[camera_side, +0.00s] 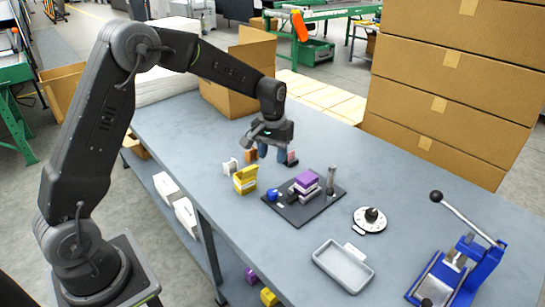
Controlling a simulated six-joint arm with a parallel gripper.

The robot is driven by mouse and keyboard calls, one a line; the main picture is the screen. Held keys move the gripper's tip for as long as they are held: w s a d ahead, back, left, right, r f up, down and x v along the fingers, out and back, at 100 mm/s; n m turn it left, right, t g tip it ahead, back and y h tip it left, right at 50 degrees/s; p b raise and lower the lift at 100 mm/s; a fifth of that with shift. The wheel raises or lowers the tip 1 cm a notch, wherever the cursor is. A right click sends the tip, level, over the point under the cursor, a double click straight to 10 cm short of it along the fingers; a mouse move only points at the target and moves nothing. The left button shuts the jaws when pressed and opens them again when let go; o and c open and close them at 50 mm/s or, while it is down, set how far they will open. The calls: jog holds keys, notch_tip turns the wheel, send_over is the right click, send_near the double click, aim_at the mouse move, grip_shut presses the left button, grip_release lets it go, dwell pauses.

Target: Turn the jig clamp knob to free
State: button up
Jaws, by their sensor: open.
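A black jig plate (305,211) lies on the grey-blue table, with a stack of purple and white flat pieces (306,183) on it. A small blue knob-like part (272,195) is at the plate's left side, and a grey upright post (331,183) at its right. A round white dial with a black knob (371,215) sits apart, right of the plate. I cannot tell which of these is the clamp knob, and no pointer or label is readable. My gripper (272,151) is open, pointing down behind the plate and touching neither knob.
Small boxes (250,156) stand close around my gripper. A yellow box (245,179) stands left of the plate. A grey tray (343,267) and a blue lever press (462,270) are at the front right. Stacked cartons (455,85) rise behind.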

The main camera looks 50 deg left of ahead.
aim_at(272, 191)
jog(key=shift+o, duration=1.4)
jog(key=shift+m, duration=0.3)
notch_tip(272, 191, down, 14)
jog(key=m, duration=1.3)
jog(key=shift+r+m, duration=0.15)
jog(key=shift+m, duration=0.25)
jog(key=shift+c, duration=0.4)
